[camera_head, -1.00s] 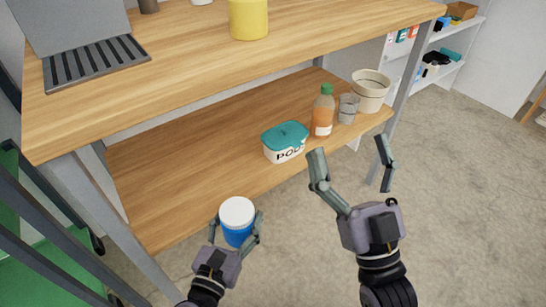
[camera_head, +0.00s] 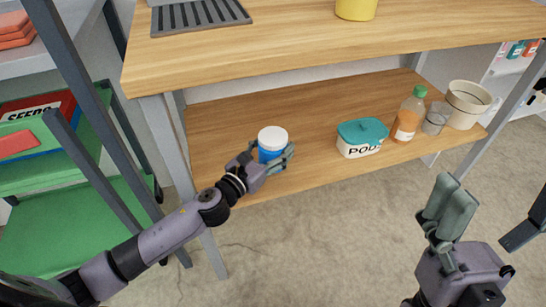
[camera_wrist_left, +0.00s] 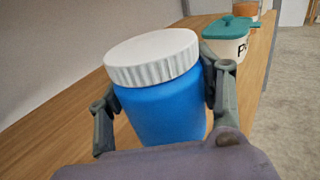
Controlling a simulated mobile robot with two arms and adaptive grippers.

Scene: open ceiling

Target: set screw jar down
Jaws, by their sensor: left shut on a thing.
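The screw jar (camera_head: 272,143) is blue with a white ribbed lid. In the head view it is upright at the left part of the lower wooden shelf (camera_head: 310,118). I cannot tell whether its base touches the shelf. My left gripper (camera_head: 271,160) is shut on the jar from the front. In the left wrist view the jar (camera_wrist_left: 165,105) stands between the two fingers, its lower end hidden by the gripper body.
A white tub with a teal lid (camera_head: 361,140), an orange bottle (camera_head: 408,116), a glass (camera_head: 436,118) and a cream pot (camera_head: 466,104) stand right of the jar. The upper shelf (camera_head: 290,45) overhangs. A metal leg (camera_head: 185,180) is at left. Shelf around the jar is clear.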

